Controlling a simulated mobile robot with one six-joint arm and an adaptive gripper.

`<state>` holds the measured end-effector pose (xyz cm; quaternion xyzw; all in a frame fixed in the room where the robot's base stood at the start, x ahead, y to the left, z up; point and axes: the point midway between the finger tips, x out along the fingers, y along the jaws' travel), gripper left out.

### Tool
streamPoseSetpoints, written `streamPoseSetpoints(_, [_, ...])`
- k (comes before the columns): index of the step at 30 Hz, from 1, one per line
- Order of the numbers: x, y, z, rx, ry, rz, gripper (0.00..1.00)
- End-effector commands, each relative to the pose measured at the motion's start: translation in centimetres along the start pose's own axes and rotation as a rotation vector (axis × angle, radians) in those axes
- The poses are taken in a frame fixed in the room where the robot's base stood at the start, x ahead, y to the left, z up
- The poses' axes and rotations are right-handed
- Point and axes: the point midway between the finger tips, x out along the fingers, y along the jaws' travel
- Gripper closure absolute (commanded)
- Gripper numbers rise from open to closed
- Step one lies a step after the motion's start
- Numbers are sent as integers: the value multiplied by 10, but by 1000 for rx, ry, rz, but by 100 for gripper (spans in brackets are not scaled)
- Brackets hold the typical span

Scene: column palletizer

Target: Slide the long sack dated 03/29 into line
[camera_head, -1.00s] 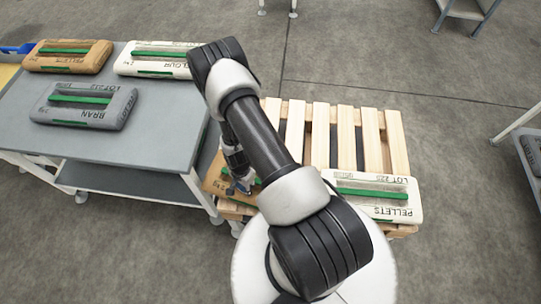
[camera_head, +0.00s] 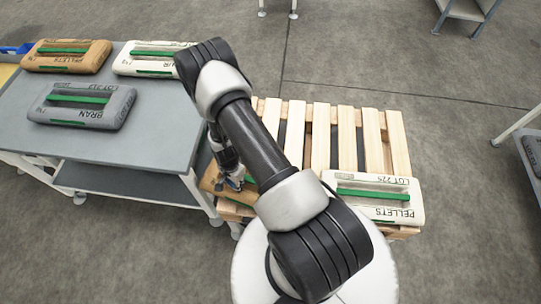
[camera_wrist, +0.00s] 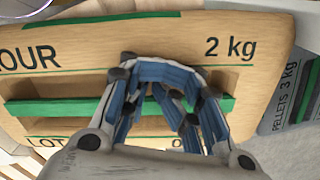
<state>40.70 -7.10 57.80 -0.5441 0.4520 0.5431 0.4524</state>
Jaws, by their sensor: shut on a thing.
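A brown sack marked FLOUR and 2 kg (camera_wrist: 70,65) fills much of the wrist view. It has a green handle bar (camera_wrist: 60,107) across a recess. My gripper (camera_wrist: 165,90) is shut on this bar, and its fingers cover the bar's middle. The lower print starts with LOT, but my gripper hides most of it, so I cannot read a date. In the head view the brown sack (camera_head: 211,180) is at the pallet's near left corner, partly behind my arm. My gripper (camera_head: 236,183) is down at it. I cannot tell if the sack rests on the wood or is slightly raised.
The slatted pallet (camera_head: 320,135) has bare slats behind. A white PELLETS sack (camera_head: 385,199) lies at its near right. A greyish PELLETS 3 kg sack (camera_wrist: 295,95) is close beside the brown one. The grey table (camera_head: 150,130) at left bears several sacks.

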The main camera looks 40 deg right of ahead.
Motion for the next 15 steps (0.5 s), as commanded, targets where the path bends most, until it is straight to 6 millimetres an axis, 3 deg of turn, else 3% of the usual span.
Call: streamPoseSetpoints(15, [0, 13, 20, 0, -2, 6, 100])
